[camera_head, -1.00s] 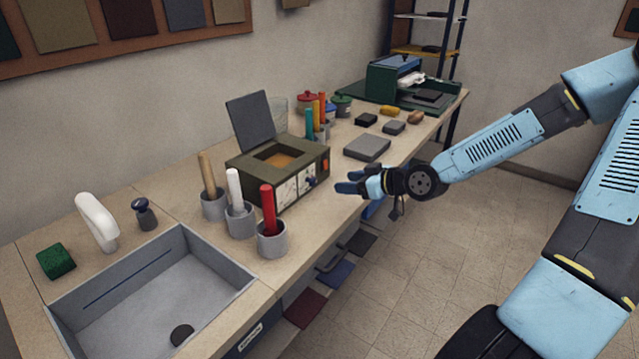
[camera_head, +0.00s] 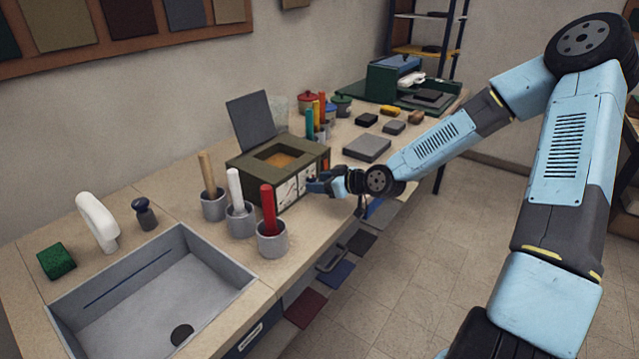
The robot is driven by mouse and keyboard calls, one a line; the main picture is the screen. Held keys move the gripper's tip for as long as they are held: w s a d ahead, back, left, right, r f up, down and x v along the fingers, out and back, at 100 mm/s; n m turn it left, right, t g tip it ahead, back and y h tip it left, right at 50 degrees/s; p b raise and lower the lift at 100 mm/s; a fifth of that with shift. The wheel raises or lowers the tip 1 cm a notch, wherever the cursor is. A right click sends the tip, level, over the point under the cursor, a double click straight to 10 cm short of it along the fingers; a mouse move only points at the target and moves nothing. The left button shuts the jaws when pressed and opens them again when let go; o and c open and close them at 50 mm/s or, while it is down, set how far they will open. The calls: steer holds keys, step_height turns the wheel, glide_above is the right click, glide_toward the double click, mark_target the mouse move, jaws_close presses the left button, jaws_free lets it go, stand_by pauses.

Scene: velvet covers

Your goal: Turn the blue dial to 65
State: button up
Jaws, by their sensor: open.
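An olive-green box (camera_head: 262,170) with a raised grey lid (camera_head: 251,118) and an open top stands on the counter. Its front carries white panels with markings (camera_head: 286,192). My gripper (camera_head: 318,183) is open, close in front of the right part of this front face. I cannot tell whether it touches the box. The blue dial cannot be made out; the gripper covers part of the front panel, and the dial's reading is not visible.
Cups holding a red roll (camera_head: 269,208), a white roll (camera_head: 234,188) and a tan roll (camera_head: 207,172) stand left of the box. A grey block (camera_head: 367,148) lies to its right. A sink (camera_head: 150,300) is at the front left. The floor beside the counter is open.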

steer(key=shift+w+a+f, duration=0.2)
steer(key=shift+w+a, duration=0.1)
steer(key=shift+a, duration=0.1)
steer(key=shift+c, duration=0.2)
steer(key=c, duration=1)
steer(key=shift+m+g+y, duration=0.3)
steer(key=shift+m+g, duration=0.2)
steer(key=shift+m, duration=0.3)
steer(key=o, duration=1)
steer(key=shift+o, duration=0.2)
steer(key=shift+d, duration=0.15)
